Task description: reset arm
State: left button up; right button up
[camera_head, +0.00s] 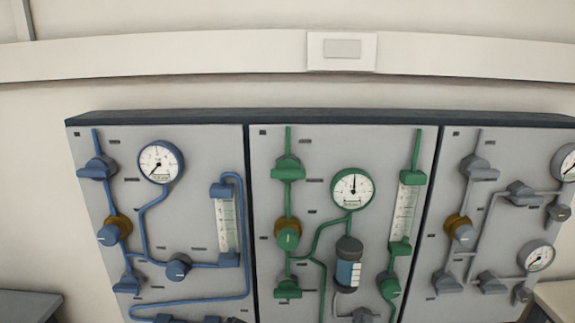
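Neither of my grippers shows in the head view, and no arm comes in from either side. A wall panel in three sections fills the middle. The left section (88,215) carries blue piping, a round gauge (160,161), a blue knob (178,267) and a clear flow tube (227,222). The middle section (265,215) carries green piping, a gauge (352,187), a green knob (288,239) and a dark cylinder (348,265). The right section (440,190) carries grey piping and gauges, one (537,256) low down and one cut by the right edge.
A pale rail (180,55) with a white box (342,51) runs along the wall above the panel. A dark surface (28,305) shows at the lower left and a pale one (556,300) at the lower right. The floor is out of view.

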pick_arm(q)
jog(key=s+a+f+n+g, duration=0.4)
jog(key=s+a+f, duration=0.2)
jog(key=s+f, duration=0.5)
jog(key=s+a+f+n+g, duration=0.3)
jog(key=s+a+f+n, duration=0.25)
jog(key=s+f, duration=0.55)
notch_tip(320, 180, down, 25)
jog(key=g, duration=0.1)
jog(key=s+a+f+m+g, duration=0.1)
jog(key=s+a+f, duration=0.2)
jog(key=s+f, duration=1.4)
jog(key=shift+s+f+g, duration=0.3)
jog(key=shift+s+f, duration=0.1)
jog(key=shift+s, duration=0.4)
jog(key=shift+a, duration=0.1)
